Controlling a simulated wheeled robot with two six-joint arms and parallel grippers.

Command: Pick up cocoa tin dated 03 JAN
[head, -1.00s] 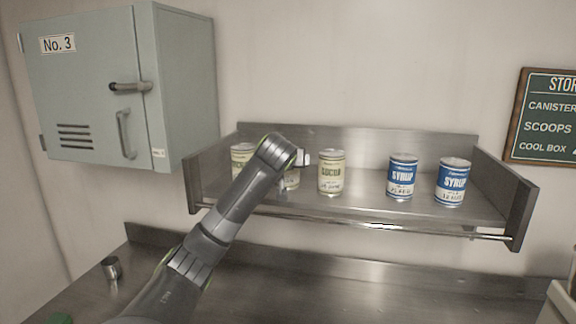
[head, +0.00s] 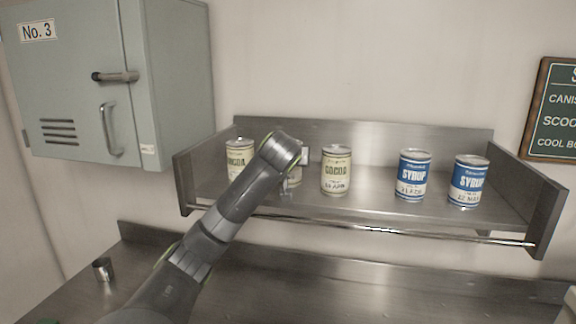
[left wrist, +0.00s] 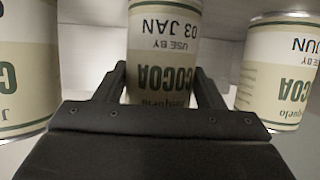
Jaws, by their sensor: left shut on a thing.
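The cocoa tin dated 03 JAN (left wrist: 162,50) is cream and olive and appears upside down in the left wrist view, between the two fingers of my left gripper (left wrist: 160,88). The gripper is shut on it. In the head view that tin (head: 294,177) is mostly hidden behind my left arm, on the steel shelf (head: 365,205). Another cocoa tin (head: 336,170) stands to its right; in the left wrist view a tin marked JUN (left wrist: 280,70) is on the right. A third cocoa tin (head: 238,157) stands to the left. My right gripper is not in view.
Two blue and white syrup tins, one (head: 412,174) nearer the cocoa and one (head: 468,181) farther right, stand on the shelf. A rail (head: 400,230) runs along its front. A grey cabinet (head: 175,80) hangs left. A small metal cup (head: 103,269) stands on the counter below.

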